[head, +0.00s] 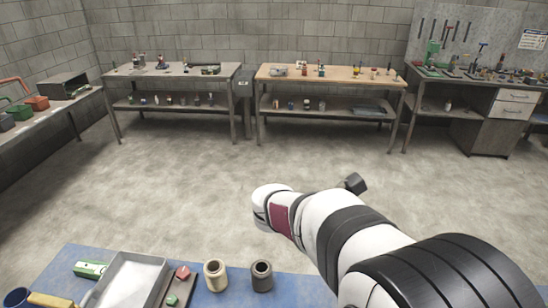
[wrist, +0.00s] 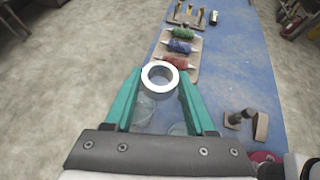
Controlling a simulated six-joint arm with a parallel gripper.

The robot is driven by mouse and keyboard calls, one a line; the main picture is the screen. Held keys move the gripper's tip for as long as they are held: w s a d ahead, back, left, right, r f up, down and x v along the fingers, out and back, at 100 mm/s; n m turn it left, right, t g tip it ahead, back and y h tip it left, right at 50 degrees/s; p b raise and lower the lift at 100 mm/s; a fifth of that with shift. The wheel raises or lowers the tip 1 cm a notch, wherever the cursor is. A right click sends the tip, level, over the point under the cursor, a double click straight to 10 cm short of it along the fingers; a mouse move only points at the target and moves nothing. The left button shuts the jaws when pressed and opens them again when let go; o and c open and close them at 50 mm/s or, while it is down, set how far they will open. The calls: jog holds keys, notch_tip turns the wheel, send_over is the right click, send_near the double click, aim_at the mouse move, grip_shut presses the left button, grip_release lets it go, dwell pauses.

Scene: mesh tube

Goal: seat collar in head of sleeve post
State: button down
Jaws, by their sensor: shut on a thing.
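My gripper (wrist: 160,78), with two teal fingers, is shut on a white ring, the collar (wrist: 145,77), in the wrist view. The ring sits between the fingertips, its round hole facing the camera. Two faint, see-through round shapes (wrist: 145,106) lie below it between the fingers; I cannot tell whether either is the sleeve post. In the head view a beige hollow cylinder (head: 215,276) and a dark grey one (head: 262,277) stand upright on the blue table; I cannot tell if either is the post. The fingers and collar do not show in the head view.
The blue bench top (wrist: 235,70) holds a board with red, blue and green spools (wrist: 180,47), and a brown bracket-like piece (wrist: 260,127). Other workbenches stand far back.

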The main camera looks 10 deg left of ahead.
jog(key=s+a+f+m+g+y, duration=0.8)
jog(key=s+f+m+g+y, duration=0.3)
jog(key=m+g, duration=0.6)
jog(key=w+a+r+m+t+y, duration=0.25)
jog(key=a+m+t+y, duration=0.35)
jog(key=m, duration=0.3)
jog(key=w+a+r+m+t+y, duration=0.1)
jog(key=w+a+m+t+y, duration=0.2)
jog(key=a+m+t+y, duration=0.5)
jog(key=a+f, duration=0.2)
jog(key=s+a+f+m+g, duration=0.1)
jog(key=a+f, duration=0.1)
jog(key=a, duration=0.1)
jog(key=a+f+m+g+h, duration=0.1)
jog(key=a+f, duration=0.2)
jog(key=shift+s+a, duration=0.25)
jog(key=shift+s, duration=0.1)
notch_tip(320, 180, down, 4)
jog(key=shift+a+f, duration=0.1)
jog(key=shift+a, duration=0.05)
jog(key=shift+c, duration=1.2)
grip_release()
